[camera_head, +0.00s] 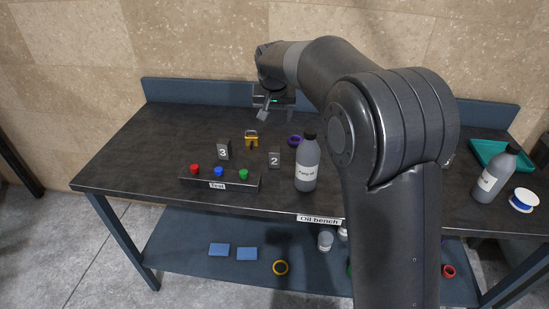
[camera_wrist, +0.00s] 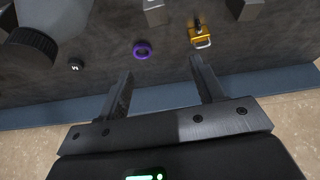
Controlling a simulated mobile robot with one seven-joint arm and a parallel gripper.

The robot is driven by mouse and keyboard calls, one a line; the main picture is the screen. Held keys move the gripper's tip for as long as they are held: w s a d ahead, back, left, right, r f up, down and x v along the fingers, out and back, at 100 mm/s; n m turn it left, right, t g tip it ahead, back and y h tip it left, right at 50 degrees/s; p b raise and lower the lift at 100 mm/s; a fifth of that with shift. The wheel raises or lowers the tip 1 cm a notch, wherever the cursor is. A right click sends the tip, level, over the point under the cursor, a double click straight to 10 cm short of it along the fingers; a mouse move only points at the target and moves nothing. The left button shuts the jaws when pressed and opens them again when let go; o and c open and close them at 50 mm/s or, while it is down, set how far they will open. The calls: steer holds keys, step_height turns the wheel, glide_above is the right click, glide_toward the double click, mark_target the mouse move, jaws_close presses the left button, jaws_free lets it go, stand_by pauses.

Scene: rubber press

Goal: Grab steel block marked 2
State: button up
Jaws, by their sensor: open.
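The steel block marked 2 (camera_head: 274,159) stands upright on the dark bench top, between the brass padlock and the grey bottle. In the wrist view, the block between the purple ring and the padlock matches it (camera_wrist: 155,12); it is cut by the top edge and its number is hidden. The block marked 3 (camera_head: 223,150) stands further left; in the wrist view it is at the top right (camera_wrist: 244,8). My gripper (camera_head: 266,112) is above the back of the bench, behind block 2 and apart from it. Its fingers (camera_wrist: 160,70) are spread, with nothing between them.
The padlock (camera_head: 251,139) and purple ring (camera_head: 294,141) lie near block 2. The grey bottle (camera_head: 307,167) stands close on its right. A button box (camera_head: 220,181) sits in front of block 3. A blue back rail (camera_head: 195,91) edges the bench; the left bench top is clear.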

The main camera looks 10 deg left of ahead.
glide_toward(274, 149)
step_height(274, 149, down, 2)
steer(key=x, duration=0.5)
steer(key=shift+w+d+r, duration=0.15)
steer(key=shift+w+d, duration=0.05)
steer(key=shift+w, duration=0.1)
steer(key=x, duration=0.5)
steer(key=shift+a+f, duration=0.15)
steer(key=shift+f, duration=0.3)
jaws_close()
steer(key=shift+r, duration=0.15)
